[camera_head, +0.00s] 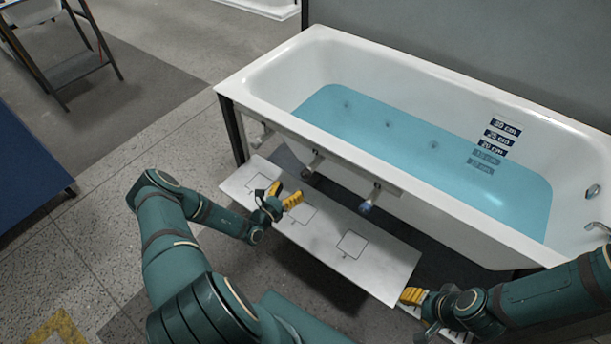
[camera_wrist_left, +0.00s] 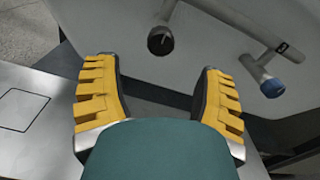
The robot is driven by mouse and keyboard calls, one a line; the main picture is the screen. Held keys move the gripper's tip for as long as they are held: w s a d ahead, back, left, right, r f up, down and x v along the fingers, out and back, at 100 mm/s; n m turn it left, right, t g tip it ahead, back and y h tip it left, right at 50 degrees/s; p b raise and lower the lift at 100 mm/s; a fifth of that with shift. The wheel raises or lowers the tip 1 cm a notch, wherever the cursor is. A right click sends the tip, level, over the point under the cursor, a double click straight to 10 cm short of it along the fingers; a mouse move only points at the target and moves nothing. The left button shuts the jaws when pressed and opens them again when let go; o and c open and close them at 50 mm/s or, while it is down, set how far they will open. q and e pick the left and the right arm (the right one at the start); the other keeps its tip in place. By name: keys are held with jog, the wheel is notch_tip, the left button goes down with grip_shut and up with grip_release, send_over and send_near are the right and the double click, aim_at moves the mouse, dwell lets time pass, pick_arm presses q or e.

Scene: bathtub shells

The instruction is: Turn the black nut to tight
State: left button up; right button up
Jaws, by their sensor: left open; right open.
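The black nut (camera_head: 307,173) sits on the end of a short pipe under the bathtub's near side. It also shows at the top centre of the left wrist view (camera_wrist_left: 160,41), ahead of the gap between my fingers. My left gripper (camera_head: 285,193) is open and empty, with its yellow fingers above the white board and just left of and nearer than the nut. Both fingers show apart in the left wrist view (camera_wrist_left: 160,68), clear of the nut. My right gripper (camera_head: 412,295) is open at the board's right end; its fingers are only partly visible.
A blue nut (camera_head: 365,208) is on another pipe to the right. The white bathtub (camera_head: 270,110) holds blue water. A white board (camera_head: 385,265) with square outlines lies below the pipes. A blue panel (camera_head: 25,170) stands at left.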

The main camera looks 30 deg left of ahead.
aim_at(303, 175)
pick_arm(q)
jog(key=w, duration=0.3)
jog(key=w+b, duration=0.1)
jog(key=w, duration=0.5)
jog(key=shift+d+b, duration=0.3)
jog(key=shift+d, duration=0.1)
jog(key=c, duration=1.2)
